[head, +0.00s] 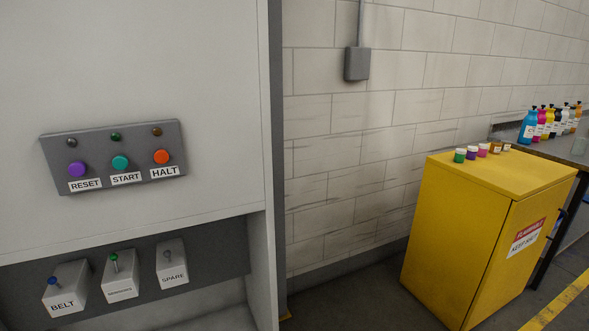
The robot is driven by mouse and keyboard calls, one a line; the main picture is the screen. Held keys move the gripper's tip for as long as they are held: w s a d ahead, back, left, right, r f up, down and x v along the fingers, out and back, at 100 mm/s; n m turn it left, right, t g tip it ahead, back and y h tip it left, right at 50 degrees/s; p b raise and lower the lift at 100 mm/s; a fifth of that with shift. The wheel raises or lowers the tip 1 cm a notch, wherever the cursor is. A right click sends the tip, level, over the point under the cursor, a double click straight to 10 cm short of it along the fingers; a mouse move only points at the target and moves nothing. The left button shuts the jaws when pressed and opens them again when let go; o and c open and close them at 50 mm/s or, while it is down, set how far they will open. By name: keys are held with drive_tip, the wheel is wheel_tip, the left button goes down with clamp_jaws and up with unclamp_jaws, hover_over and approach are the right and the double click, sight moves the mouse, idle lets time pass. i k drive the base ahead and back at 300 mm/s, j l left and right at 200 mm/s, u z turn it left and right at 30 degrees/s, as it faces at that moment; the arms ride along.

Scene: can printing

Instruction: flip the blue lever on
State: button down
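The blue lever (52,281) is a short stick with a blue tip on the light grey box labelled BELT (68,298), at the lower left of the head view. The box sits on a dark grey strip low on the pale machine cabinet. Further right is the SPARE box with a grey lever (168,256). My gripper does not show in this view.
A grey panel (108,188) above has RESET, START and HALT buttons with small lamps. A yellow cabinet (450,240) with small jars on top stands at right. Beyond it is a table with several coloured bottles (528,128). Floor shows between the machine and the yellow cabinet.

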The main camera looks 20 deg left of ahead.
sight(53, 281)
drive_tip(key=i+j+u, duration=0.1)
drive_tip(key=u, duration=0.3)
drive_tip(key=i+u, duration=0.55)
drive_tip(key=u, duration=0.3)
drive_tip(key=i+l+u, duration=0.1)
drive_tip(key=u, duration=0.3)
drive_tip(key=i+u, duration=0.4)
drive_tip(key=i, duration=0.15)
